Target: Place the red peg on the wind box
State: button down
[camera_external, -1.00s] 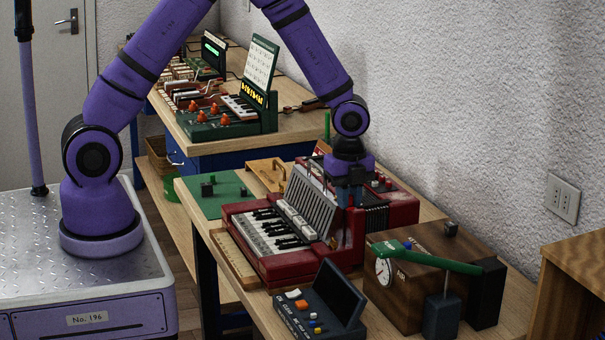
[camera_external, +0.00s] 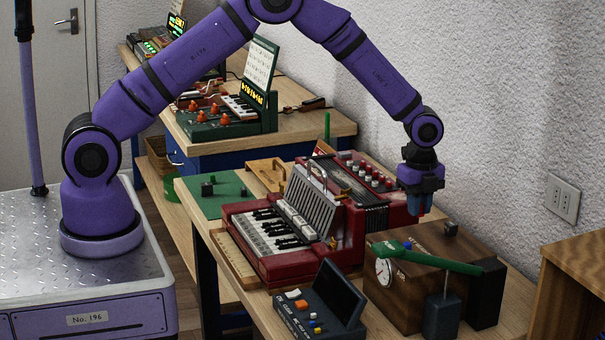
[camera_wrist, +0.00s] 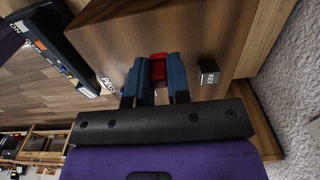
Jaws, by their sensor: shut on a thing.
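My gripper (camera_external: 421,208) is shut on the red peg (camera_wrist: 158,67), which shows between the blue fingers in the wrist view. In the outside view the fingers hide most of the peg. The wind box (camera_external: 412,312), a brown wooden box with a round white dial, stands at the right front of the table. My gripper is in the air near the back edge of its top, and the wooden top also shows in the wrist view (camera_wrist: 190,30). I cannot tell how far the peg is above it.
A green lever (camera_external: 440,259) crosses above the box's front. A red accordion (camera_external: 300,225) stands to the left. A dark console (camera_external: 325,305) is in front.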

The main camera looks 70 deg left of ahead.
aim_at(418, 231)
jog(key=shift+w+f, duration=0.15)
jog(key=shift+f, duration=1.6)
jog(key=shift+f, duration=0.15)
jog(key=c, duration=1.1)
grip_release()
